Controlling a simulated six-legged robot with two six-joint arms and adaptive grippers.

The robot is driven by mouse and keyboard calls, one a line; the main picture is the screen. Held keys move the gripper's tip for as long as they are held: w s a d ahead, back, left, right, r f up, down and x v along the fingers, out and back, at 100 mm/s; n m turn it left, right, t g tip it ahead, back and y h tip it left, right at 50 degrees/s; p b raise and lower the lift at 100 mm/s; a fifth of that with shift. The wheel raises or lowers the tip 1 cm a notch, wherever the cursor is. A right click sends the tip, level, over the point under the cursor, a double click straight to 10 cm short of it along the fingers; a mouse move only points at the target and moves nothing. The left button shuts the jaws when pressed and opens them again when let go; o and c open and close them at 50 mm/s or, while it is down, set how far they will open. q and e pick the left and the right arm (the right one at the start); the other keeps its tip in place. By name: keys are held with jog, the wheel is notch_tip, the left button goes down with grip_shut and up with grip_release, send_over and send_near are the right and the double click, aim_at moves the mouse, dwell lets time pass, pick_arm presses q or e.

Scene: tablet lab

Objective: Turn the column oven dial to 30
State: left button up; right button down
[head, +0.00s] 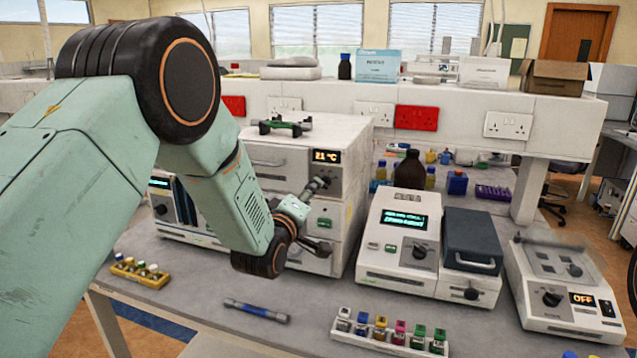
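The column oven (345,150) is a white box unit on the bench, with a small display (327,156) reading 21 °C in orange. The dark dial (325,182) seems to sit just below the display, partly hidden by a finger of my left gripper. My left gripper (322,215) is in front of the oven's face with its fingers spread apart, one up by the dial and one lower down. Whether the upper finger touches the dial I cannot tell. Nothing is seen between the fingers. My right gripper is not in view.
A white instrument with a green screen (405,219) stands right of the oven, and a unit reading OFF (582,299) stands at far right. A vial rack (390,335), a blue tube (256,311) and a yellow rack (140,272) lie along the front.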

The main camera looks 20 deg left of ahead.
aim_at(324, 184)
pick_arm(q)
jog(key=w, duration=0.6)
jog(key=shift+w+d+p, duration=0.2)
jog(key=shift+d+p, duration=0.2)
jog(key=shift+s, duration=0.1)
jog(key=c, duration=0.3)
jog(key=shift+a, duration=0.2)
jog(key=c, duration=0.5)
jog(key=shift+d, duration=0.15)
grip_shut()
